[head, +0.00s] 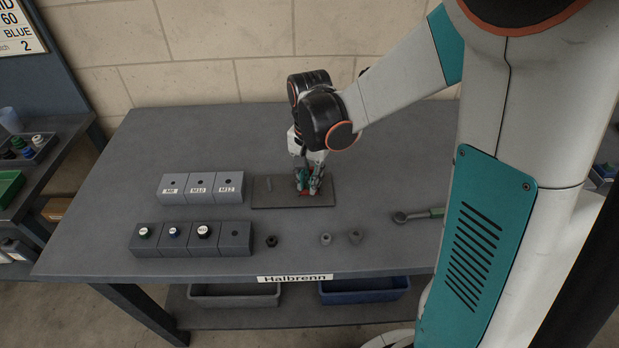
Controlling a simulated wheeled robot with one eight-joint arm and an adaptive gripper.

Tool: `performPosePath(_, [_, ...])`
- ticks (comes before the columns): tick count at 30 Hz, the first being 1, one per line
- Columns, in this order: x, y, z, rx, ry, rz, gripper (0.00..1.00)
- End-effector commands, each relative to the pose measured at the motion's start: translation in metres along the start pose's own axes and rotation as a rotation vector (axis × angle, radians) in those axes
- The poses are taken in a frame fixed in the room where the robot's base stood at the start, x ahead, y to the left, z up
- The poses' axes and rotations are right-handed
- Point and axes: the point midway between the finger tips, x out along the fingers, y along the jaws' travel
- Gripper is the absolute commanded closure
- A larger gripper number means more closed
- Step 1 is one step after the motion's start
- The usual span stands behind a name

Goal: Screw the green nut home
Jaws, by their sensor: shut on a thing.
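My gripper (311,187) points down over the right part of a dark flat plate (258,201) on the workbench. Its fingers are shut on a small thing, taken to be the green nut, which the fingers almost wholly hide. Green-teal and red patches show at the fingertips, but I cannot tell nut from finger there. Whatever it sits on is hidden too. A thin grey upright stud (270,184) stands free on the left part of the plate.
Grey blocks marked M8, M10 and M12 (201,189) stand left of the plate. A front row of blocks (191,240) holds green-, blue- and white-marked pieces. A black piece (272,241), two grey pieces (326,239) and a wrench (415,215) lie in front and right.

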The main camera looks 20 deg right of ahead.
Motion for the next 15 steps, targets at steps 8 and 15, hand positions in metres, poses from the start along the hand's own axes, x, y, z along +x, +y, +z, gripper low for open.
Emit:
performPosePath(8, [-0.0005,-0.0009,-0.0006,0.302,0.001,-0.002,1.0])
performPosePath(15, [-0.0005,-0.001,-0.0007,0.344,0.001,-0.002,1.0])
